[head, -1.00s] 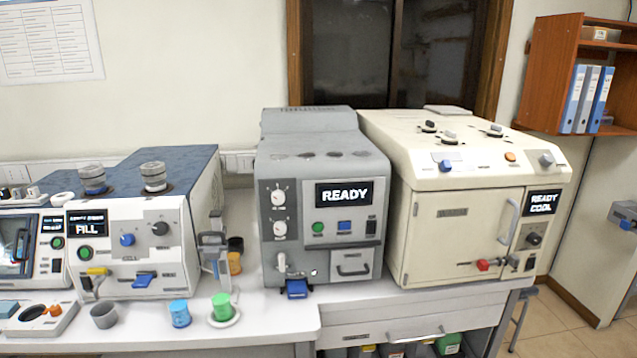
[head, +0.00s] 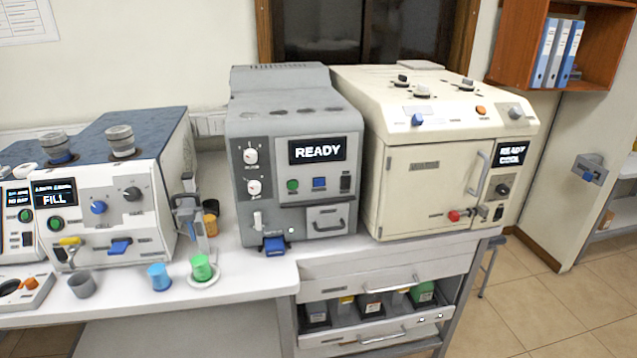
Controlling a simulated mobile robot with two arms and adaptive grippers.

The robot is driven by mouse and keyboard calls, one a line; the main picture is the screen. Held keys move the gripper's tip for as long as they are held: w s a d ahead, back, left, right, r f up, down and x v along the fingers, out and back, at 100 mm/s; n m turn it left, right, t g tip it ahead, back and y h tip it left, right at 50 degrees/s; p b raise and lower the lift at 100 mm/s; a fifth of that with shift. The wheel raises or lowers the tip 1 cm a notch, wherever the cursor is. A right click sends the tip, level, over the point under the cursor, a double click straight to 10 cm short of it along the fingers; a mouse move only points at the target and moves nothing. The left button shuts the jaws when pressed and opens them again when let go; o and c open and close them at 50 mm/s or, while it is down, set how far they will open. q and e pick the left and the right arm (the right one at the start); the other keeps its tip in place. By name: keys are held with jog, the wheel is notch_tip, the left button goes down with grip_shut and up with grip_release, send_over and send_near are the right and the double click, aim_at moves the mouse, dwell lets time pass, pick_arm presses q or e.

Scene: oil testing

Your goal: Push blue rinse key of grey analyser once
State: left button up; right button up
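The grey analyser (head: 270,126) stands on the bench in the middle of the head view. Its screen (head: 317,150) reads READY. Below the screen are a green round button (head: 292,185), a blue rectangular key (head: 319,183) and a dark switch (head: 345,183); the small labels under them are too small to read. Two white knobs are on its left side, and a blue piece (head: 274,246) sits at its lower front. Neither of my grippers is in view.
A white FILL machine (head: 110,215) stands left and a cream machine (head: 455,150) reading READY stands close at right. Grey, blue and green cups (head: 201,268) are on the bench front at left. An open shelf with bottles (head: 372,306) is below the bench.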

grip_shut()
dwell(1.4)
